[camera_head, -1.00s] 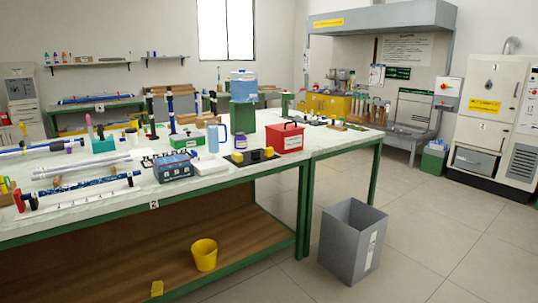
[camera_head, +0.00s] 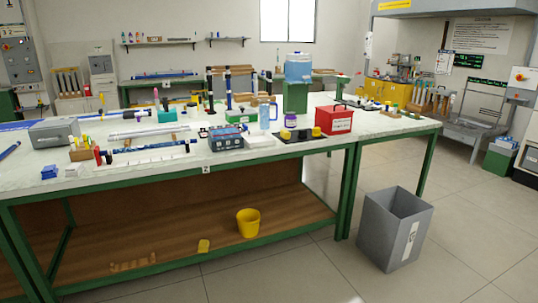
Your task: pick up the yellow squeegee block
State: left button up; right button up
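Neither of my grippers is in view.
The white tabletop (camera_head: 140,170) holds rods, a blue-grey box (camera_head: 226,138), a grey box (camera_head: 54,132) and bottles. A grey bin (camera_head: 395,228) stands on the floor by the table's right part. The floor in front of the table is clear.

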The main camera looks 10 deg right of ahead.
aim_at(316, 131)
jog(key=z, duration=0.9)
jog(key=i, duration=1.6)
jog(key=z, duration=0.3)
jog(key=i, duration=1.5)
jog(key=u, duration=1.4)
jog(key=i, duration=0.8)
jog(key=u, duration=0.75)
